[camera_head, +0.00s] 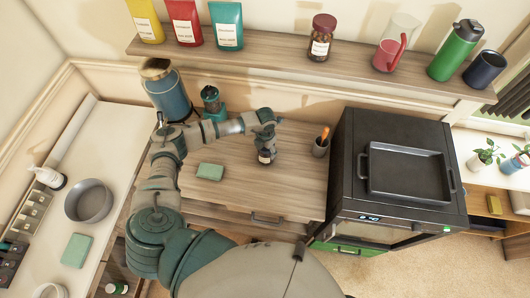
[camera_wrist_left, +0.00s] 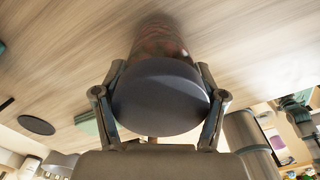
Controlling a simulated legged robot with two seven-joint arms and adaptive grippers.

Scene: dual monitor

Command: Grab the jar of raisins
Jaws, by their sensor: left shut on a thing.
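My left gripper (camera_head: 265,143) is shut on a small dark-lidded jar (camera_head: 266,157) at the wooden counter. In the left wrist view the jar's round dark lid (camera_wrist_left: 163,95) sits between the two fingers, with reddish-brown contents beyond it. The label is too small to read, and I cannot tell whether its base touches the wood. Another jar (camera_head: 321,38), with a dark red lid and a pale label, stands on the wall shelf. My right gripper is not in view.
A green sponge (camera_head: 210,171) lies left of the jar. A cup with an orange-tipped item (camera_head: 321,143) stands to the right, beside a black oven with a tray (camera_head: 408,173) on top.

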